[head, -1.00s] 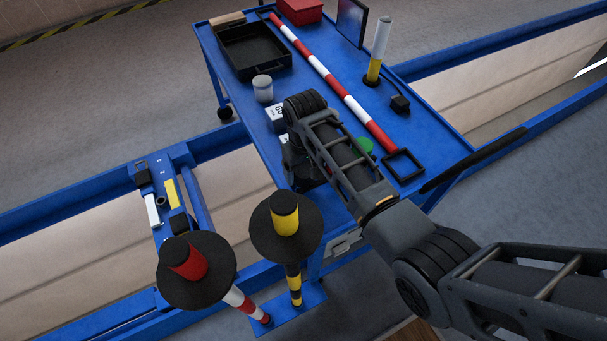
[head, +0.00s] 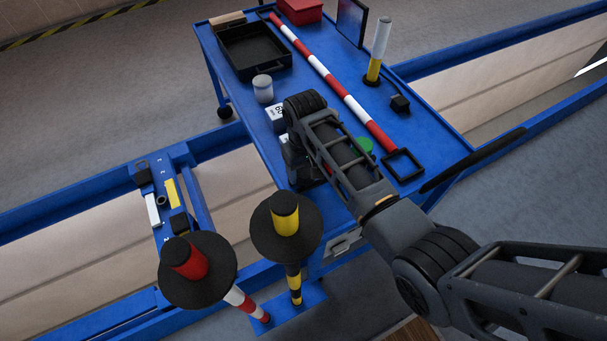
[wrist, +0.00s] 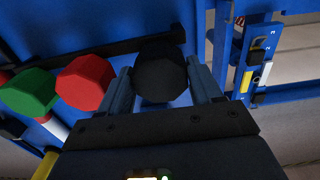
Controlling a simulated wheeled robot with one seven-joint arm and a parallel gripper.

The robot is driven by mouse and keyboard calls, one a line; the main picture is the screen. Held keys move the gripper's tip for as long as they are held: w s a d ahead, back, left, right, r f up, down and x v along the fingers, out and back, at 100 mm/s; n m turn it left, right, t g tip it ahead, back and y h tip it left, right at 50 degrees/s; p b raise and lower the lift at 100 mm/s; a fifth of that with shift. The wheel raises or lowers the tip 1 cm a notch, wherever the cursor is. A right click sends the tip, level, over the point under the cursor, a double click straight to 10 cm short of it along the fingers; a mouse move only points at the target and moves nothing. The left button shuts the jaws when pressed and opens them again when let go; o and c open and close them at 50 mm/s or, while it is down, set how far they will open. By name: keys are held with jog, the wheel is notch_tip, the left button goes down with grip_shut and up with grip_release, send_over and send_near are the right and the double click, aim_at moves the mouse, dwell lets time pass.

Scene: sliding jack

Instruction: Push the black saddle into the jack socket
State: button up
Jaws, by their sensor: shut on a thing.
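The black saddle (wrist: 160,76) shows as a dark many-sided block between the two fingers of my gripper (wrist: 159,68) in the wrist view. The fingers are shut on it from both sides. In the head view the gripper (head: 302,172) is a dark shape at the table's near left edge, largely covered by my arm, and the saddle cannot be made out there. The blue sliding jack (head: 193,190) stands left of the table, with a small dark ring (head: 161,200), possibly its socket. The jack also shows at the right of the wrist view (wrist: 236,58), apart from the saddle.
A red saddle (wrist: 86,82) and a green saddle (wrist: 30,93) stand left of the black one. Two striped posts with black discs, topped red (head: 187,258) and yellow (head: 285,222), stand near the jack. The blue table (head: 240,110) carries a black tray (head: 283,73) and a striped bar (head: 330,81).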

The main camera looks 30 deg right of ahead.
aim_at(305, 170)
jog(key=shift+r+p, duration=2.45)
jog(key=shift+r, duration=0.1)
jog(key=shift+f, duration=0.1)
